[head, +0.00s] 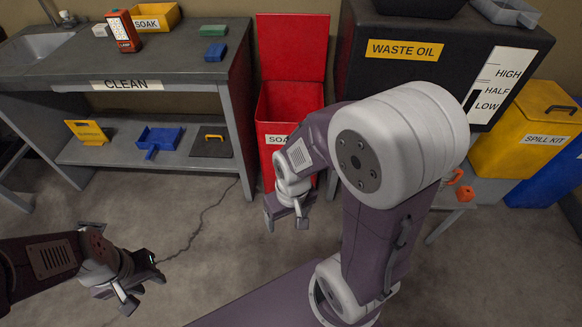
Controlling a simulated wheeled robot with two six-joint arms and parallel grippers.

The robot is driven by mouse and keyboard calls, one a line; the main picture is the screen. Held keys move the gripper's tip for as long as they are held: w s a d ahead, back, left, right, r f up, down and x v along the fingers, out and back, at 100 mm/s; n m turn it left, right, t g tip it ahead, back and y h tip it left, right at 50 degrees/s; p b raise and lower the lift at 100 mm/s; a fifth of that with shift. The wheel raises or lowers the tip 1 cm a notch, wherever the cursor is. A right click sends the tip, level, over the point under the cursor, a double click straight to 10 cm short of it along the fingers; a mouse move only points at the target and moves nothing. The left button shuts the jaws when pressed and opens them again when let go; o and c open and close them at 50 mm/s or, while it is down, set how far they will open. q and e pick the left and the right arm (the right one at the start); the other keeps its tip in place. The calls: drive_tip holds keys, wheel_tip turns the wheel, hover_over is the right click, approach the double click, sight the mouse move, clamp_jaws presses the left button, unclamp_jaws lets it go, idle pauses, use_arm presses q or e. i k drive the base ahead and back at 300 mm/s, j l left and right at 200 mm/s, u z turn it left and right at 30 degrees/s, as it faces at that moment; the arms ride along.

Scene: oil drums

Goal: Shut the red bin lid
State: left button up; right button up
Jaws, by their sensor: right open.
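The red bin (264,131) stands on the floor between the grey bench and the black waste oil tank. Its red lid (292,47) is open and stands upright at the back of the bin, showing its flat inner face. The bin's front label is partly hidden by my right arm. My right gripper (286,217) is open and empty, in front of the bin, pointing down and well below the lid. My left gripper (143,290) is open and empty over the floor at the lower left, far from the bin.
The grey bench (130,62) with a CLEAN label is left of the bin. The waste oil tank (385,70) is close on its right. A yellow spill kit box (510,150) and a blue bin (555,178) stand further right.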

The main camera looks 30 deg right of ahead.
sight(293, 46)
drive_tip(key=z, duration=1)
